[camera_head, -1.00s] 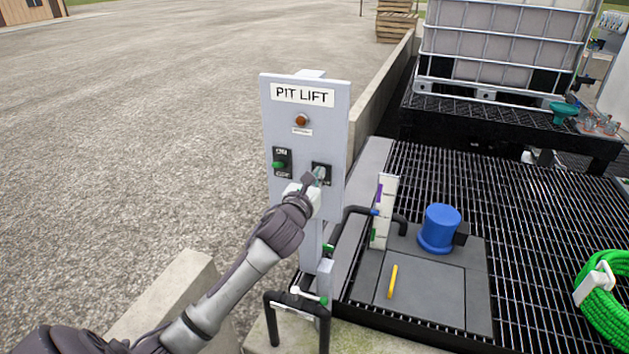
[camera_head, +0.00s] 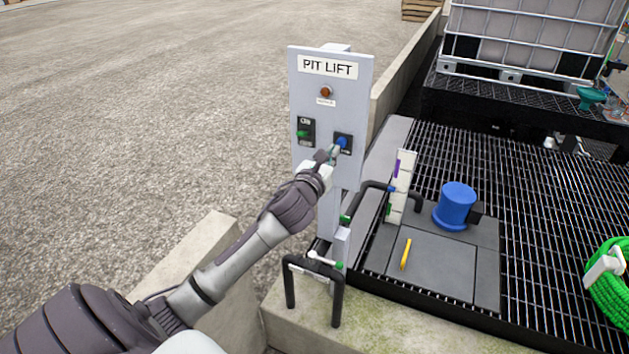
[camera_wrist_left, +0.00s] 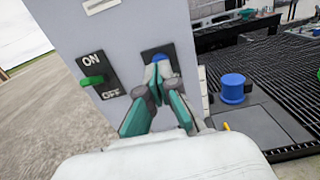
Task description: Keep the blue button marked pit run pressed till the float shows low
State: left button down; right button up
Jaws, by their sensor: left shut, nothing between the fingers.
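The blue button (camera_head: 342,142) sits on a dark plate on the grey panel headed PIT LIFT (camera_head: 310,65). My left gripper (camera_head: 335,153) is shut and empty, its fingertips just in front of and below the button. In the left wrist view the shut fingertips (camera_wrist_left: 160,66) overlap the lower part of the blue button (camera_wrist_left: 159,57); I cannot tell whether they touch it. The float gauge (camera_head: 399,190) is a white upright board with a purple mark near its top and green marks lower down. My right gripper is not in view.
A green switch (camera_head: 302,133) marked ON and OFF is left of the button, below an amber lamp (camera_head: 326,92). A blue pump (camera_head: 456,206) and yellow handle (camera_head: 406,254) are on the pit cover. Black pipework (camera_head: 313,268) stands below the panel.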

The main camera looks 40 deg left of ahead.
pick_arm(q)
jog(key=b+v, duration=0.2)
jog(key=v, duration=0.6)
jog(key=shift+s+f, duration=0.2)
jog(key=shift+f, duration=0.05)
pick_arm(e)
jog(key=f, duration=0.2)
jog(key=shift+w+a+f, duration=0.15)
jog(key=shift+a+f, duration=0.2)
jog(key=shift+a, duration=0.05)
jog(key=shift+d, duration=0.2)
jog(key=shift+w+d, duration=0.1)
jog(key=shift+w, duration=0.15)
